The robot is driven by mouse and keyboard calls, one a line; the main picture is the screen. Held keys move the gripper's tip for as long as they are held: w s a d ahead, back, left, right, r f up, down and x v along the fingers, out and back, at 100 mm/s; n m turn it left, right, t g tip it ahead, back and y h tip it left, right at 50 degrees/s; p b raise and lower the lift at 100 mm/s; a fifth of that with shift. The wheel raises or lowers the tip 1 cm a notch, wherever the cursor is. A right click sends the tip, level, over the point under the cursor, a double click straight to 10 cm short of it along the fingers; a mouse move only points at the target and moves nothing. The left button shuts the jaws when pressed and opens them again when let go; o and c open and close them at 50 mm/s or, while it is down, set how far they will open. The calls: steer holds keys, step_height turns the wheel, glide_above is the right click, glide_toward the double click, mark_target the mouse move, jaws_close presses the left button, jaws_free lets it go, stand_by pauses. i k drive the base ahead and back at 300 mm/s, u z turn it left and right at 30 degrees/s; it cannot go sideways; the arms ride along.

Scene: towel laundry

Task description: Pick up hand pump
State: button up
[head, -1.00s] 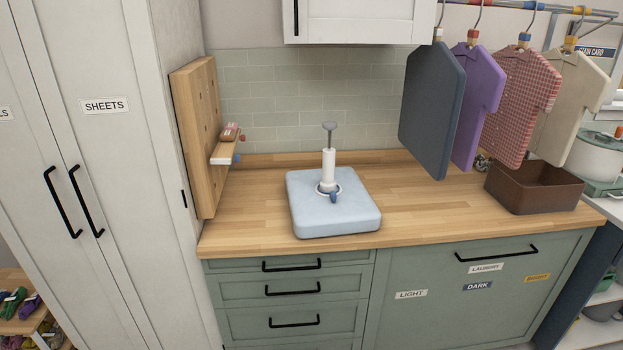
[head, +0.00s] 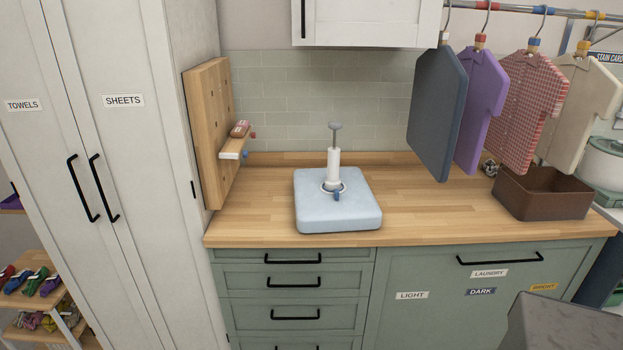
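The hand pump (head: 333,165) has a white upright cylinder with a grey T-shaped handle on top. It stands upright on a pale blue, cushion-like block (head: 338,212) on the wooden counter, with a small blue part at its base. Nothing is touching the pump's handle. My gripper is not in view, so its state does not show.
The wooden counter (head: 430,212) is clear around the blue block. A pegboard (head: 206,130) with a small shelf stands at the left. Shirt shapes (head: 480,105) hang at the right above a brown bin (head: 543,200). A wall cabinet (head: 365,22) hangs above. A dark grey shape (head: 560,328) fills the lower right corner.

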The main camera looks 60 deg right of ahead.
mark_target(333, 181)
steer(key=z, duration=1.4)
steer(key=k, duration=0.1)
steer(key=u, duration=2.65)
steer(key=k, duration=0.35)
steer(key=u, duration=0.35)
steer(key=k, duration=1.2)
steer(key=z, duration=0.9)
steer(key=k, duration=0.7)
